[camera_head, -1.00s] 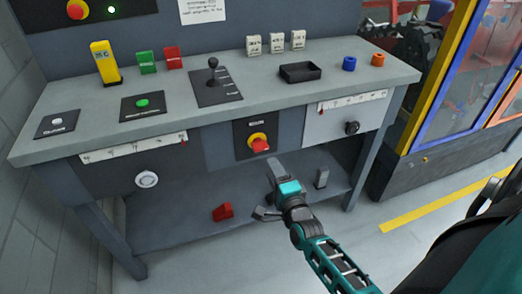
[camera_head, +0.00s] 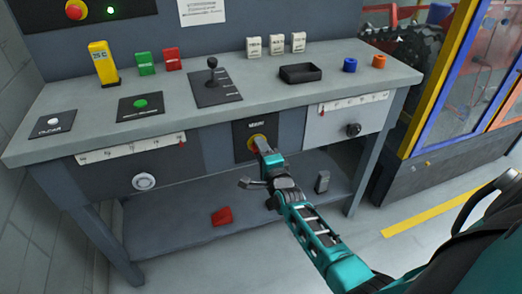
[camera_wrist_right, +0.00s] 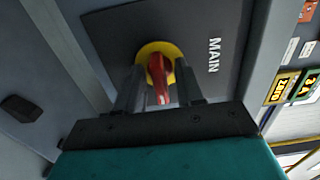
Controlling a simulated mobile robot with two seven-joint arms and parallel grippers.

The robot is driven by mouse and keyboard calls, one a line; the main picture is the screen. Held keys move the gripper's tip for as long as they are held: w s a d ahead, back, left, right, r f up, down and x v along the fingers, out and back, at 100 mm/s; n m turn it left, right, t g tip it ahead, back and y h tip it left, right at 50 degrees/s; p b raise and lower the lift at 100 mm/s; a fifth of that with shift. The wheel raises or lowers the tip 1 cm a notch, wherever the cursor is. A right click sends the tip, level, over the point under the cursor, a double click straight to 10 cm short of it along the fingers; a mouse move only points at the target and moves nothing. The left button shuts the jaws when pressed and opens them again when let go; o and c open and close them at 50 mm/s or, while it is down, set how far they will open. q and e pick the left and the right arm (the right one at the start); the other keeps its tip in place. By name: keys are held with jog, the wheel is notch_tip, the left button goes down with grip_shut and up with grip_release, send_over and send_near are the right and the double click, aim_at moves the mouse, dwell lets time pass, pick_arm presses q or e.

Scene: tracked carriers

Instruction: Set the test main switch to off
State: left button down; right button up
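The main switch is a red handle (camera_wrist_right: 157,70) on a round yellow base (camera_wrist_right: 150,50), set in a dark plate (camera_wrist_right: 215,25) marked MAIN on the bench front. In the head view its yellow base (camera_head: 254,141) shows just behind my right gripper (camera_head: 263,150). In the right wrist view my right gripper (camera_wrist_right: 160,90) is open, with one finger on each side of the red handle. A gap seems to show on both sides, so I do not see it gripped. In that view the handle runs roughly along the MAIN lettering. My left gripper is not in view.
Above the switch, the bench top (camera_head: 215,122) carries a black lever (camera_head: 211,70), a black tray (camera_head: 300,74) and button plates. A black knob (camera_head: 353,129) is right of the switch, a white dial (camera_head: 144,181) left. A red block (camera_head: 221,216) lies on the lower shelf.

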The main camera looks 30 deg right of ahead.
grip_shut()
